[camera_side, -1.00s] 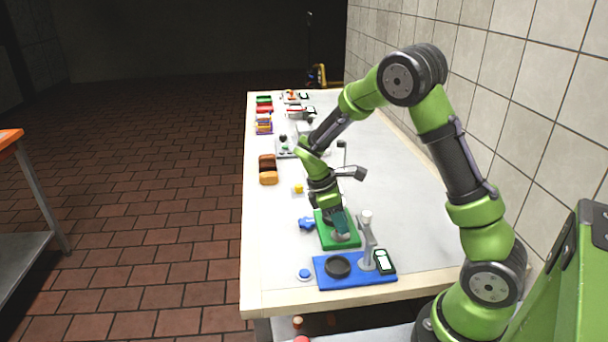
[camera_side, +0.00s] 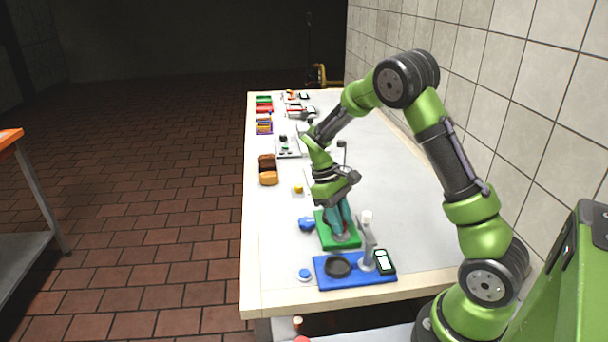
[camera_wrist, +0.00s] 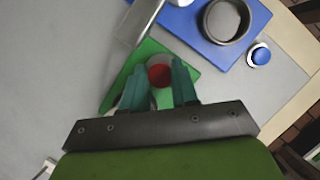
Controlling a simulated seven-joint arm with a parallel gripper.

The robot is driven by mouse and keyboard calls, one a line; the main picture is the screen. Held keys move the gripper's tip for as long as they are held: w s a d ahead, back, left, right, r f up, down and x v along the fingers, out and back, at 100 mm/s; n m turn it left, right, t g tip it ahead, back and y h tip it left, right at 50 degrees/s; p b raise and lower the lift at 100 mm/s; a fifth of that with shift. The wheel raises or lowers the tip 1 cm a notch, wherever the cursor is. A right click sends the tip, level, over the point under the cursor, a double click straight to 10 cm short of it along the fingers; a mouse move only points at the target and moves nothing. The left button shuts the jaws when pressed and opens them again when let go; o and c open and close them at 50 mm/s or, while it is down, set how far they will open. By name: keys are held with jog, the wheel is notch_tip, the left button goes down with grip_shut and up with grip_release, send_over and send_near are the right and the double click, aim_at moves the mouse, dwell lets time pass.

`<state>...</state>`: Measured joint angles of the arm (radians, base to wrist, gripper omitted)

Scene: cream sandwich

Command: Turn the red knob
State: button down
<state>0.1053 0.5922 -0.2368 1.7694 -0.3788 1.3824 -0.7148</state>
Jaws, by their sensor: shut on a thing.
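The red knob (camera_wrist: 160,75) shows in the wrist view as a red round top in a grey ring. It sits on the green base (camera_wrist: 117,95), which also shows in the side view (camera_side: 323,232). My gripper (camera_wrist: 160,84) points down at it with one teal finger on each side. The fingers are shut on the knob. In the side view my gripper (camera_side: 340,225) stands over the green base, and its fingers hide the knob there.
A blue base (camera_side: 322,272) with a black ring (camera_side: 338,267) and a grey post (camera_side: 368,245) stands close in front. A blue button (camera_side: 305,274) and a blue object (camera_side: 307,224) lie left. Bread (camera_side: 268,170) and trays line the left edge. The right side of the table is clear.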

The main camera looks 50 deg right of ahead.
jog(key=m+y, duration=0.1)
jog(key=m, duration=0.3)
jog(key=shift+d+m+t+y, duration=0.15)
jog(key=shift+m+t+y, duration=0.15)
jog(key=shift+y, duration=0.1)
jog(key=m+t+y, duration=0.1)
jog(key=m, duration=0.3)
jog(key=shift+m, duration=0.3)
jog(key=m+t+y, duration=0.1)
jog(key=m, duration=0.3)
jog(key=shift+s+d+r, duration=0.1)
jog(key=shift+s, duration=0.05)
jog(key=shift+m+t+y, duration=0.3)
jog(key=shift+m+t, duration=0.6)
jog(key=shift+m, duration=1.1)
jog(key=c, duration=0.9)
grip_release()
jog(key=shift+o, duration=0.2)
jog(key=shift+s, duration=0.15)
